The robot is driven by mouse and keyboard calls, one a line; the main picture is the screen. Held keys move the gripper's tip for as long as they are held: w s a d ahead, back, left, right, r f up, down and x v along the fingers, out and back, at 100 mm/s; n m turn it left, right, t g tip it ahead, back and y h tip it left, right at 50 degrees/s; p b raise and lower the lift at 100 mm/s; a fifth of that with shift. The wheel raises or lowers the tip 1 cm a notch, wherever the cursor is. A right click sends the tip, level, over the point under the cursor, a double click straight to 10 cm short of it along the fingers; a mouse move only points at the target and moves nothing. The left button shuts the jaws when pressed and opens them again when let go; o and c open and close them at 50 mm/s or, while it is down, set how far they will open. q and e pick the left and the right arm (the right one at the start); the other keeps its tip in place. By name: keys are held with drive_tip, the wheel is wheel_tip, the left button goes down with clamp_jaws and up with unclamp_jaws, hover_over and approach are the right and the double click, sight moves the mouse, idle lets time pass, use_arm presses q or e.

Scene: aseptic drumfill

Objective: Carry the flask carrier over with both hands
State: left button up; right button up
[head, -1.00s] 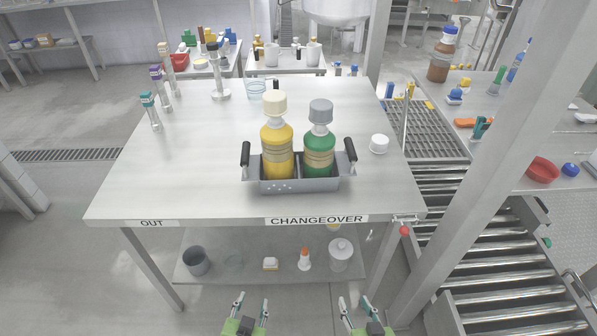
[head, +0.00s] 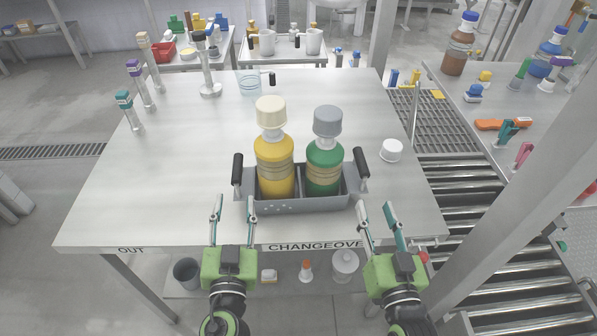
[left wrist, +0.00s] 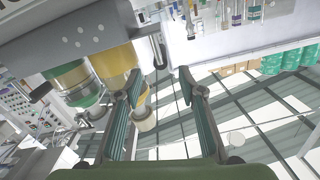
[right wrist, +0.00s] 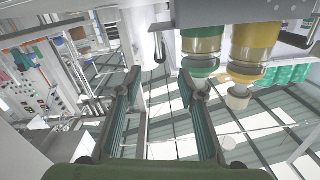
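The grey flask carrier (head: 290,205) stands on the steel table near its front edge. It holds a yellow flask with a cream cap (head: 274,165) and a green flask with a grey cap (head: 323,165). Black handles rise at its left end (head: 237,170) and right end (head: 361,168). My left gripper (head: 233,203) is open and empty, in front of the carrier's left end. My right gripper (head: 377,210) is open and empty, in front of its right end. The left wrist view shows the carrier (left wrist: 85,35) and a handle (left wrist: 159,50); the right wrist view shows a handle (right wrist: 159,46).
A white cap (head: 391,150) lies right of the carrier. A clear beaker (head: 250,84) and several capped stands, one with a teal top (head: 127,110), are at the back and left. The table's left-front area is clear. A steel post rises on the right.

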sight(238, 159)
use_arm(q)
drive_tip(key=shift+s+r, duration=0.15)
drive_tip(key=shift+s, duration=0.15)
use_arm(e)
drive_tip(key=shift+s+r, duration=0.15)
drive_tip(key=shift+s, duration=0.15)
